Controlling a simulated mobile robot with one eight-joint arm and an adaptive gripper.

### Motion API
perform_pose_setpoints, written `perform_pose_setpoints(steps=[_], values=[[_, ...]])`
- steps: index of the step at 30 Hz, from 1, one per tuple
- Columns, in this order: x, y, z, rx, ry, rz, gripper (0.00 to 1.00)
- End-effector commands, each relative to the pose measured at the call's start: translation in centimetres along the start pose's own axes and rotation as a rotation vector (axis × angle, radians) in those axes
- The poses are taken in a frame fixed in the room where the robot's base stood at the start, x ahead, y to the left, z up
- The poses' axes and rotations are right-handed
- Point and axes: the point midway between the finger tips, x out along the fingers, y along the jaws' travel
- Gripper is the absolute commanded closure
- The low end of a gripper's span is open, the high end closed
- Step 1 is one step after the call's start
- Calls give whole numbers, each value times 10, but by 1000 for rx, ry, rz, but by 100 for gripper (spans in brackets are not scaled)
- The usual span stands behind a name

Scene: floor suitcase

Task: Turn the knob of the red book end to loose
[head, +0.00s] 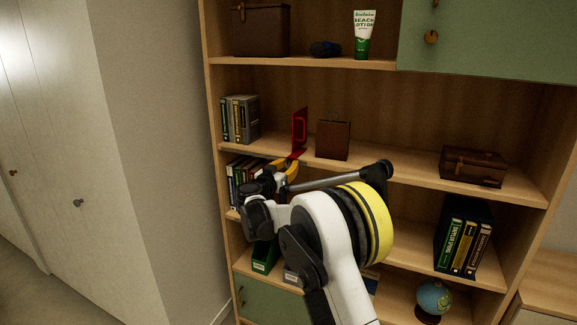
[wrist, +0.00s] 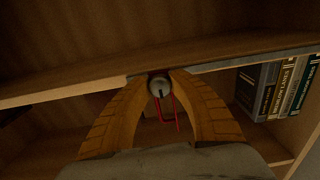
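The red book end (head: 300,128) stands upright on the middle shelf, its flat base reaching to the shelf's front edge. My gripper (head: 295,160) has orange curved fingers and is at that edge, just below and in front of the base. In the wrist view, a round grey knob-like piece (wrist: 159,86) with a dark slit sits between the tips of my gripper (wrist: 160,76). The red frame of the book end (wrist: 177,112) shows behind it. The fingertips are close on both sides of the grey piece; whether they press on it is unclear.
A brown case (head: 473,166) is farther right. The wooden shelf edge (wrist: 70,88) runs close by the fingers.

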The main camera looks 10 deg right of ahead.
Motion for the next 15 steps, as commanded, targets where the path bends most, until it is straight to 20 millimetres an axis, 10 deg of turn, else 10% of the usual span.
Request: perform_pose_setpoints(steps=[15], values=[[0,0,0,-138,0,0,100]])
